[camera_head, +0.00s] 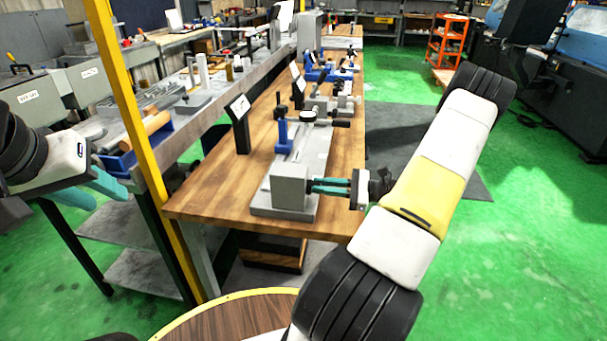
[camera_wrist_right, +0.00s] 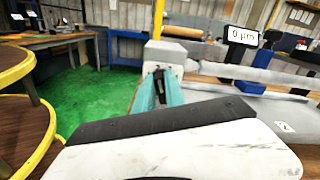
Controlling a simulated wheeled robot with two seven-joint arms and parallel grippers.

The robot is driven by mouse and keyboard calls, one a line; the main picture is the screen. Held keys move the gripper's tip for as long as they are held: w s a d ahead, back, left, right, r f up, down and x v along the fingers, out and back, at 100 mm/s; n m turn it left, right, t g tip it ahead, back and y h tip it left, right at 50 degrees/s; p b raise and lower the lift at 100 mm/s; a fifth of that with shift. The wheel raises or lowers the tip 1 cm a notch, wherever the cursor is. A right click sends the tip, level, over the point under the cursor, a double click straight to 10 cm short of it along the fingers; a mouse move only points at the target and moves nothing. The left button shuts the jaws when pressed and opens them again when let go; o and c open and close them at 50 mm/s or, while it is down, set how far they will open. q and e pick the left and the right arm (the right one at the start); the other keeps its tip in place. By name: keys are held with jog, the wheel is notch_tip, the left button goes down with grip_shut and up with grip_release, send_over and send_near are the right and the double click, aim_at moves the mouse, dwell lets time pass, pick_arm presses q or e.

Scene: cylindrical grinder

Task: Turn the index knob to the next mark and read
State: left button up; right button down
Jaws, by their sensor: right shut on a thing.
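The grey cylindrical grinder (camera_head: 290,188) stands on the wooden bench, with a block at its near end. My right gripper (camera_head: 316,186) reaches in from the right and its teal fingers meet that block's right side. In the right wrist view the fingers (camera_wrist_right: 160,82) are closed at the block's face (camera_wrist_right: 164,57). A small display (camera_head: 239,109) stands left of the grinder; in the right wrist view the display (camera_wrist_right: 243,35) reads "0 µm". My left gripper (camera_head: 112,198) is open and empty, left of the bench.
A yellow post (camera_head: 128,110) rises between my left gripper and the wooden bench (camera_head: 215,190). More machines line the bench behind the grinder. Green floor (camera_head: 490,240) is free at right.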

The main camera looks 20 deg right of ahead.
jog(key=shift+w+d+m, duration=0.1)
jog(key=shift+w+m, duration=0.05)
jog(key=shift+m, duration=1.25)
jog(key=shift+w+d+m, duration=0.1)
jog(key=shift+w+m, duration=0.05)
jog(key=shift+m, duration=1.25)
jog(key=shift+w+d+m, duration=0.1)
jog(key=shift+w+m, duration=0.05)
jog(key=shift+m, duration=1.25)
jog(key=c, duration=1.4)
grip_release()
jog(key=v, duration=0.8)
jog(key=shift+w+a, duration=0.1)
jog(key=shift+a, duration=0.05)
